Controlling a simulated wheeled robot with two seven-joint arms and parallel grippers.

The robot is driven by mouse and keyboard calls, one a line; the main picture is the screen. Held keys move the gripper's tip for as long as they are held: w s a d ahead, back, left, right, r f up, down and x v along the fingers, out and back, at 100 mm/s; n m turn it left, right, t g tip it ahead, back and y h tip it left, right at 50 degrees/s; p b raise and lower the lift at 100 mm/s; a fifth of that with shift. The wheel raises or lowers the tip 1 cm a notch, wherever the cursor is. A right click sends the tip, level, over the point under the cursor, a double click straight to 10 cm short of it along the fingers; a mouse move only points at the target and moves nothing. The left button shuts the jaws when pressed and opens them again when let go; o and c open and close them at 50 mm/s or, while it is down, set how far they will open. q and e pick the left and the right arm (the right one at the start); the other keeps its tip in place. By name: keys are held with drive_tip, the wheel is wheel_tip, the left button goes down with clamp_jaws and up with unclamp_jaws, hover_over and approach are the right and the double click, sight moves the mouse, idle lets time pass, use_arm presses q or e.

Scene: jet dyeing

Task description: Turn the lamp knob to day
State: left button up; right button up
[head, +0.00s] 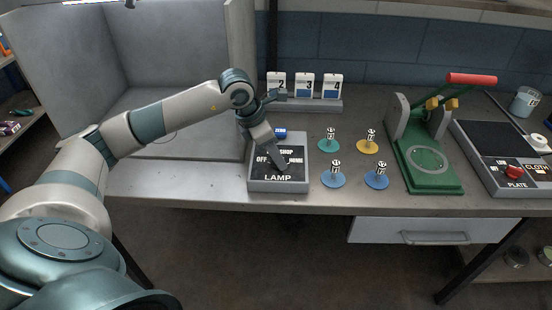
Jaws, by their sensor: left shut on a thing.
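The lamp box (258,182) is a grey box with a black face on the bench, left of centre. Its face reads LAMP at the front, with OFF at the left, SHOP at the top and a partly covered HOME at the right. I cannot make out a DAY label. My left gripper (282,168) reaches down onto the middle of this face and is shut on the lamp knob. The knob is hidden behind the gripper, so its pointing direction cannot be told. My right gripper is not in view.
Several coloured discs with numbered tags, one teal (328,146), one yellow (367,147), lie right of the box. Number cards (304,85) stand behind. A green press (432,180) with a red handle and a plate control box (487,165) stand further right. A grey booth (190,60) is left.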

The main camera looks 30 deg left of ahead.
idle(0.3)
use_arm(q)
drive_tip(key=o, duration=1)
drive_tip(key=shift+o, duration=0.2)
drive_tip(key=shift+r, duration=0.15)
drive_tip(key=shift+s+a+r, duration=0.15)
drive_tip(key=shift+a+r, duration=0.05)
drive_tip(key=shift+r, duration=0.3)
drive_tip(key=shift+b+v, duration=0.6)
drive_tip(key=shift+v, duration=0.5)
drive_tip(key=b+v, duration=0.2)
drive_tip(key=v, duration=1.2)
drive_tip(key=shift+d+b, duration=0.15)
drive_tip(key=shift+b, duration=0.2)
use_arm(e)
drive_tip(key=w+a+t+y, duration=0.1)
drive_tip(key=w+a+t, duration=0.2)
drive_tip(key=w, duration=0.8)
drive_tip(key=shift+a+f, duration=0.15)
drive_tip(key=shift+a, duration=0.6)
